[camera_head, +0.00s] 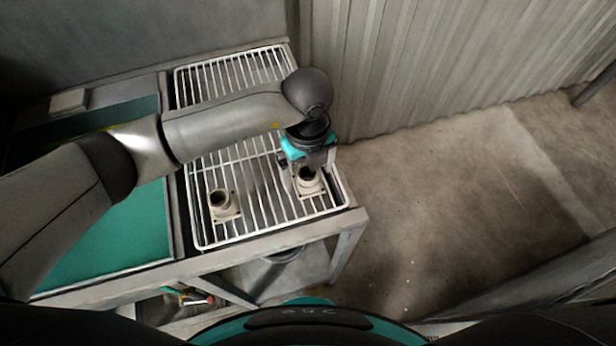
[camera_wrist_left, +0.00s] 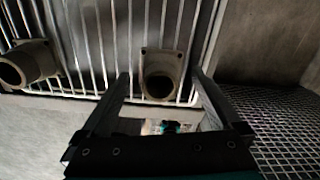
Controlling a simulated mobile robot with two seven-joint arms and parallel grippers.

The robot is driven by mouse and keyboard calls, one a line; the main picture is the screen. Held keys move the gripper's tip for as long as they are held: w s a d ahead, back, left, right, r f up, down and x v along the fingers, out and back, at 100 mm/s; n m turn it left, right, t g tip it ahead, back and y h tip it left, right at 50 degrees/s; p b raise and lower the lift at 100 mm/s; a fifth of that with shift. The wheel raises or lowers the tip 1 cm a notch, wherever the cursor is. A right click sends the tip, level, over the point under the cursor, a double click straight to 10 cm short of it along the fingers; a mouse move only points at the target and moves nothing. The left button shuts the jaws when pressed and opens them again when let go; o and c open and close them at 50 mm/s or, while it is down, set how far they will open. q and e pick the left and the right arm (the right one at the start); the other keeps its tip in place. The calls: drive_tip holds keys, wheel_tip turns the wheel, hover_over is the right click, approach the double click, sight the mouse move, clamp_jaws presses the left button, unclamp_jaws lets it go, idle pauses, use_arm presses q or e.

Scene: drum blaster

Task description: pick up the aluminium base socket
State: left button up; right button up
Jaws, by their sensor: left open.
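Two pale metal base sockets with square flanges and round open necks sit on the white wire rack (camera_head: 262,226). One socket (camera_head: 309,184) is at the right of the rack, directly below my left gripper (camera_head: 307,168). The other socket (camera_head: 222,204) is to its left and stands apart. In the left wrist view the nearer socket (camera_wrist_left: 161,75) shows between and just beyond the open fingers (camera_wrist_left: 160,82), and the other socket (camera_wrist_left: 28,64) is at the left. My left gripper is open and empty. I cannot tell whether its fingers touch the socket. My right gripper is not in view.
The rack lies on a grey metal table (camera_head: 352,217), with a teal surface (camera_head: 110,235) to the left. A corrugated wall (camera_head: 400,70) stands behind. Tools with red and green parts (camera_head: 190,296) lie below the table. The floor to the right is clear.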

use_arm(q)
drive_tip(key=shift+f, duration=0.5)
clamp_jaws()
idle(0.4)
